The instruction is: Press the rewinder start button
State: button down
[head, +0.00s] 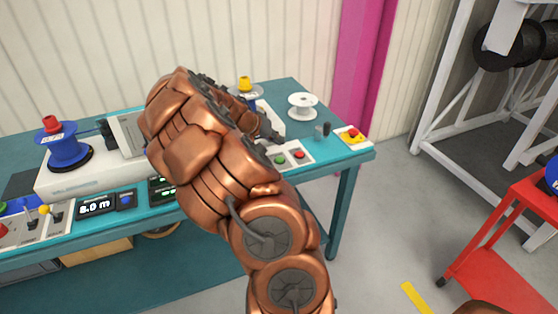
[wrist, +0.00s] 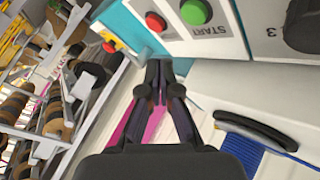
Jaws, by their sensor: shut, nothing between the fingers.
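The green start button (head: 280,160) sits on a pale panel at the front right of the teal bench, left of a red button (head: 299,155). In the wrist view the green button (wrist: 195,11) is at the top beside the word START, with the red button (wrist: 155,21) to its left. My gripper (wrist: 158,66) is shut and empty, its fingertips below the two buttons in that picture and apparently apart from them. In the head view my gripper (head: 270,134) is partly hidden behind my copper arm, just behind the button panel.
A white spool (head: 302,106), small grey cylinders and a yellow box with a red button (head: 351,136) stand on the bench's right end. A blue reel (head: 68,148) stands on the machine at left. A red cart (head: 510,240) and reel rack stand at right.

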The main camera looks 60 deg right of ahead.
aim_at(278, 159)
jog(key=shift+f+b, duration=1.3)
jog(key=shift+f, duration=0.8)
